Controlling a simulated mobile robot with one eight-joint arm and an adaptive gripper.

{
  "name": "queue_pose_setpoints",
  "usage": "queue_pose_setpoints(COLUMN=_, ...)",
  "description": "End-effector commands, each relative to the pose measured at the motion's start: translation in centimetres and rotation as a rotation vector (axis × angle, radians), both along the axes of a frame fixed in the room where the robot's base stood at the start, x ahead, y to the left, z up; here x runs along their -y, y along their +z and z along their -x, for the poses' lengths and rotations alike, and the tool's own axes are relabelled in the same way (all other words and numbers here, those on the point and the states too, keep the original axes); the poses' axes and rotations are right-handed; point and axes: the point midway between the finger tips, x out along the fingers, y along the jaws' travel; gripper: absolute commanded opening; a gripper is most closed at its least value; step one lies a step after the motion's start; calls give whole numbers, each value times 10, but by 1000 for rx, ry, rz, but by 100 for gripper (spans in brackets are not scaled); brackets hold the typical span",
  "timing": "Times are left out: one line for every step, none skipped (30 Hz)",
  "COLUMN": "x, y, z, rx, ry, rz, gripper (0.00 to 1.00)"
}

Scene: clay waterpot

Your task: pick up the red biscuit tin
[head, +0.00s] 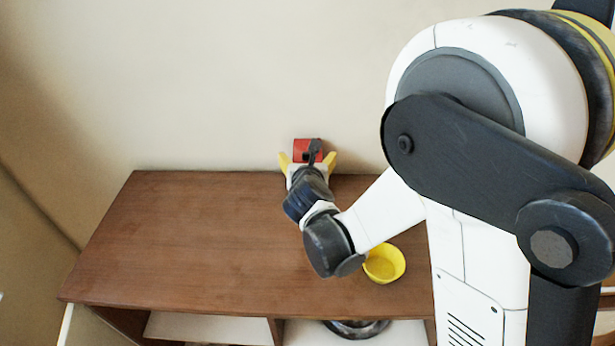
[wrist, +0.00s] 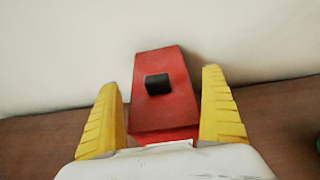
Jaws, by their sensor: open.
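The red biscuit tin (head: 303,146) stands at the back edge of the wooden cabinet top, close to the wall. In the wrist view the red tin (wrist: 165,108) shows a red face with a small black block on it. My gripper (head: 308,160) is open, with one yellow finger on each side of the tin. In the wrist view my gripper (wrist: 168,112) shows a gap between each finger and the tin. The tin's lower part is hidden behind the white gripper body.
A yellow bowl (head: 384,264) sits on the cabinet top (head: 190,240) near the front, close to my arm. The left part of the top is clear. The wall (head: 220,80) rises right behind the tin. A dark round object (head: 356,328) sits on the shelf below.

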Motion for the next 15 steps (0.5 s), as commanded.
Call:
queue_pose_setpoints(x=0, y=-4, z=-6, rx=0, ry=0, rz=0, gripper=96)
queue_pose_setpoints(x=0, y=-5, z=-8, rx=0, ry=0, rz=0, gripper=96)
queue_pose_setpoints(x=0, y=-5, z=-9, rx=0, ry=0, rz=0, gripper=96)
queue_pose_setpoints(x=0, y=-4, z=-10, rx=0, ry=0, rz=0, gripper=96)
queue_pose_setpoints(x=0, y=-4, z=-10, rx=0, ry=1, rz=0, gripper=96)
queue_pose_setpoints(x=0, y=-4, z=-9, rx=0, ry=1, rz=0, gripper=96)
queue_pose_setpoints(x=0, y=-4, z=-9, rx=0, ry=1, rz=0, gripper=96)
queue_pose_setpoints(x=0, y=-3, z=-9, rx=0, ry=1, rz=0, gripper=96)
queue_pose_setpoints(x=0, y=-3, z=-9, rx=0, ry=1, rz=0, gripper=86)
queue_pose_setpoints(x=0, y=-3, z=-9, rx=0, ry=1, rz=0, gripper=77)
queue_pose_setpoints(x=0, y=-3, z=-9, rx=0, ry=1, rz=0, gripper=68)
queue_pose_setpoints(x=0, y=-3, z=-9, rx=0, ry=1, rz=0, gripper=56)
queue_pose_setpoints(x=0, y=-3, z=-9, rx=0, ry=1, rz=0, gripper=47)
queue_pose_setpoints(x=0, y=-3, z=-9, rx=0, ry=1, rz=0, gripper=38)
queue_pose_setpoints(x=0, y=-3, z=-9, rx=0, ry=1, rz=0, gripper=28)
